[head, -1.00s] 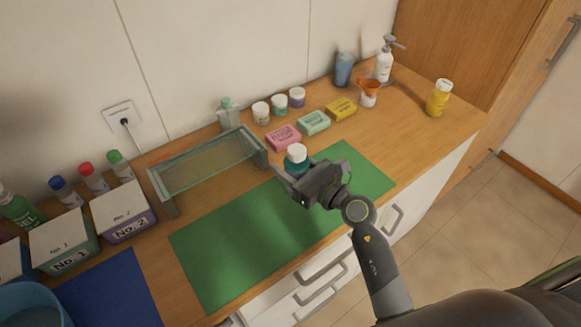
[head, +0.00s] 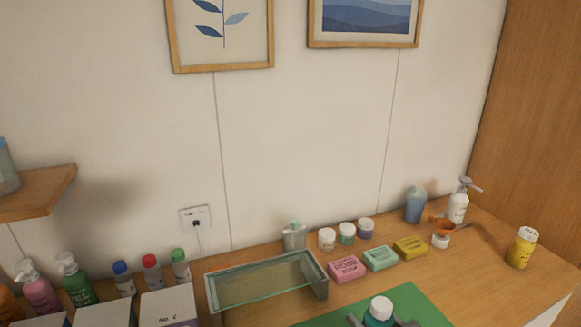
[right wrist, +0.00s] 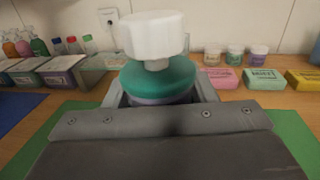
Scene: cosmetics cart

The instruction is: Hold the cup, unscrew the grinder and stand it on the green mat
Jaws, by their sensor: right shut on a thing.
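My right gripper (head: 382,323) is at the bottom edge of the head view, over the green mat (head: 428,302). It is shut on a stacked piece: a white knob and teal dome, which looks like the grinder (head: 379,309), above a purplish-grey lower part, which looks like the cup (right wrist: 160,100). The grinder also shows in the right wrist view (right wrist: 152,80). The stack is upright between the jaws, and the grinder sits on top of the cup. The cup's lower end is hidden, so I cannot tell if it touches the mat. My left gripper is not in view.
A glass-topped stand (head: 262,280) is left of the mat. Pink (head: 346,268), green (head: 380,258) and yellow (head: 410,247) soap boxes lie behind the mat. Small jars (head: 346,233), a pump bottle (head: 457,205) and a yellow bottle (head: 521,248) stand farther back and right.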

